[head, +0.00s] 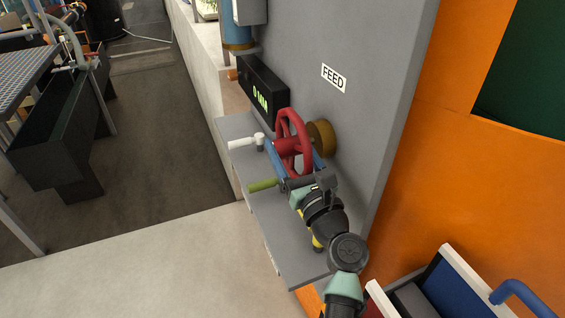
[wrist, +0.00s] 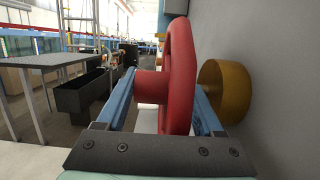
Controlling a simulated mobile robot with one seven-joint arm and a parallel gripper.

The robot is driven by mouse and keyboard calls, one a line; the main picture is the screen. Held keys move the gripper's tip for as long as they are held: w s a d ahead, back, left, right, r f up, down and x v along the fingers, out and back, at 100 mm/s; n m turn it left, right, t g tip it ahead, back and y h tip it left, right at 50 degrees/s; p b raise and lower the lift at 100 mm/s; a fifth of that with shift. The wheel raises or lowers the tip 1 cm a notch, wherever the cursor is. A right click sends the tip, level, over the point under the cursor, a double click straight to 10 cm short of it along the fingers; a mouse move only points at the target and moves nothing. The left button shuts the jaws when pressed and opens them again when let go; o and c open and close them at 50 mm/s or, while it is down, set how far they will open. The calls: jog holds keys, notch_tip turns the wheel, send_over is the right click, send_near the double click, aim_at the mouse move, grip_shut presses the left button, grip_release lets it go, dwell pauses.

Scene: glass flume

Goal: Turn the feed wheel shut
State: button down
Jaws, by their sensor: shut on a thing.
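The feed wheel (head: 283,124) is a red handwheel on the grey panel, below the FEED label (head: 334,78). It stands on a brass-coloured round boss (head: 322,138), which also shows at right in the wrist view (wrist: 226,91). My gripper (head: 295,154) reaches the wheel from the near side. In the wrist view its blue fingers (wrist: 165,105) lie on both sides of the red wheel (wrist: 181,75), shut on its rim. The red hub points left there, close to the left finger. The exact finger contact is partly hidden.
A black display (head: 263,92) with green characters, hard to read, is left of the wheel. A white-handled lever (head: 245,143) and an olive handle (head: 263,186) stick out left over the grey shelf (head: 285,240). A blue-and-white cart (head: 450,270) stands at lower right.

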aim_at(289, 143)
jog(key=shift+t+b, duration=0.3)
jog(key=shift+b, duration=0.35)
grip_release()
notch_tip(289, 143, up, 10)
jog(key=p, duration=0.3)
